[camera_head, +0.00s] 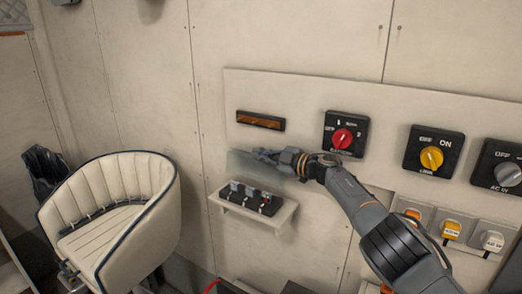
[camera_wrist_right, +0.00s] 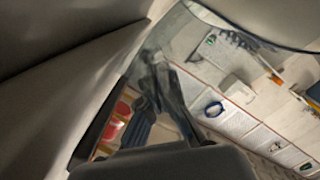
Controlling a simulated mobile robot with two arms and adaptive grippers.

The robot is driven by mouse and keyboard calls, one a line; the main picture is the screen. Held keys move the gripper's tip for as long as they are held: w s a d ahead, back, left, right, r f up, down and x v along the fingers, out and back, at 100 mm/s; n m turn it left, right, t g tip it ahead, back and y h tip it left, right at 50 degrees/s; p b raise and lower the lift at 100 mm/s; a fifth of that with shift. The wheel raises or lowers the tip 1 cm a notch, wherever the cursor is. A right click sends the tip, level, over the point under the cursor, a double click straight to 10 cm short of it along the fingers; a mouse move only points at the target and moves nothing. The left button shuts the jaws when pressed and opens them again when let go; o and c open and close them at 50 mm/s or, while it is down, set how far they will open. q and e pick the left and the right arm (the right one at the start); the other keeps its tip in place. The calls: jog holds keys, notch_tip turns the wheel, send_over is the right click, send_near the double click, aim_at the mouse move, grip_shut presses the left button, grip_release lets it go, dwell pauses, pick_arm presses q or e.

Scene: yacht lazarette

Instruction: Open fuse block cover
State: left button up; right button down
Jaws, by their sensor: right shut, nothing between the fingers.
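The fuse block (camera_head: 252,198) is a dark block with several small parts, on a small cream shelf at the wall. A clear, faintly tinted panel that looks like its cover (camera_head: 241,166) stands raised above and behind the block, so the block's top is exposed. My right gripper (camera_head: 258,154) reaches in from the right and is shut and empty at the cover's upper part. I cannot tell whether it touches the cover. The right wrist view is mostly filled by large grey close surfaces, and the fuse block cannot be made out there. My left gripper is not in view.
Above are an amber strip (camera_head: 261,121) and a red rotary switch (camera_head: 344,137). Yellow (camera_head: 432,157) and grey (camera_head: 507,174) switches are to the right, with small tagged fittings (camera_head: 452,229) below. A cream seat (camera_head: 110,215) stands left, with open wall between it and the shelf.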

jog(key=shift+r, duration=0.1)
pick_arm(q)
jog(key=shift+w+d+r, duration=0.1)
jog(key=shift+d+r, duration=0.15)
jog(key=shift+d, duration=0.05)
pick_arm(e)
jog(key=shift+a, duration=0.1)
jog(key=shift+d, duration=0.25)
